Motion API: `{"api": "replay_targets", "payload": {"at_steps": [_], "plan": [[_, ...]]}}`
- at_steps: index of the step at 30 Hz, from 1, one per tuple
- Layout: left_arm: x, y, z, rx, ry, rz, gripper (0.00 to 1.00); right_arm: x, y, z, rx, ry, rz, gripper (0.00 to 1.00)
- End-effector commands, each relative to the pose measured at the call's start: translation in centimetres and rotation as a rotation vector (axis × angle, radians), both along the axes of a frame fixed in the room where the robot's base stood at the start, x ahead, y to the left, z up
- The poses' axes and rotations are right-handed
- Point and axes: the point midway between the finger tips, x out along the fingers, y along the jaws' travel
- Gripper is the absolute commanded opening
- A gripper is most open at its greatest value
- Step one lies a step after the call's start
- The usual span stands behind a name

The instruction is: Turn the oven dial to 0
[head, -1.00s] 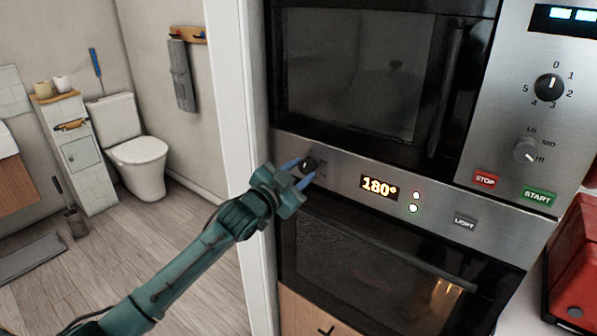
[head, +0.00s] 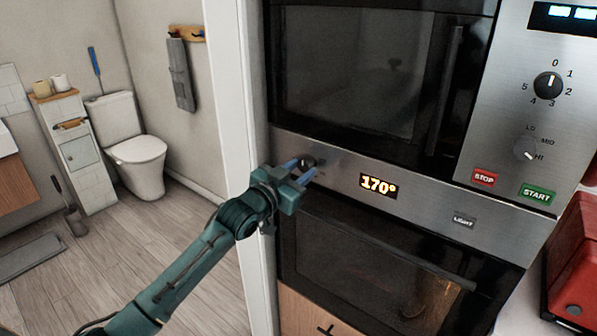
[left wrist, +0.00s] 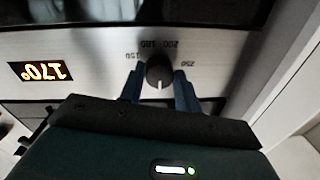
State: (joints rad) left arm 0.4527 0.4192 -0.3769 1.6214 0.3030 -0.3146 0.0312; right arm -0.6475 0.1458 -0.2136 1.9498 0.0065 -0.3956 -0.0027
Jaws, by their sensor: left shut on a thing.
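The oven dial (head: 306,162) is a small dark round knob at the left end of the oven's steel control panel. My left gripper (head: 299,170) is shut on it, one blue finger on each side. In the left wrist view the dial (left wrist: 160,72) sits between the fingers, with a white mark on its lower side. Printed numbers 150, 180, 200 and 250 show around its upper side there. The oven display (head: 378,186) reads 170°; it shows upside down in the left wrist view (left wrist: 41,72). My right gripper is out of view.
A microwave (head: 350,75) with its own dial (head: 548,86) sits above the oven. The dark oven door (head: 360,255) is shut below the panel. A white door frame (head: 236,100) stands close on the left. A red box (head: 575,265) is at the right.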

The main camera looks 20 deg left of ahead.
Motion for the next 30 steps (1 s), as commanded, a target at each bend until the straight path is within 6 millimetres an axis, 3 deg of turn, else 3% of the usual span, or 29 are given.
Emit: {"api": "replay_targets", "payload": {"at_steps": [3,4,11,22,30], "plan": [[0.0,0.0,0.1,-0.003,-0.001,0.000,0.10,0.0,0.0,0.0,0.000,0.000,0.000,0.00],[0.0,0.0,0.1,-0.003,-0.001,0.000,0.35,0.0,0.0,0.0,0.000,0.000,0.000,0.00],[0.0,0.0,0.1,-0.002,-0.002,0.000,0.54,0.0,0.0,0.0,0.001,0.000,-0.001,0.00],[-0.7,0.2,-0.2,-0.001,0.000,0.000,0.55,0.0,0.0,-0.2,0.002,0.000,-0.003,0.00],[-5.4,1.7,-0.4,0.002,0.001,-0.001,0.55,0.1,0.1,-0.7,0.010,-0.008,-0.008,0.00]]}}
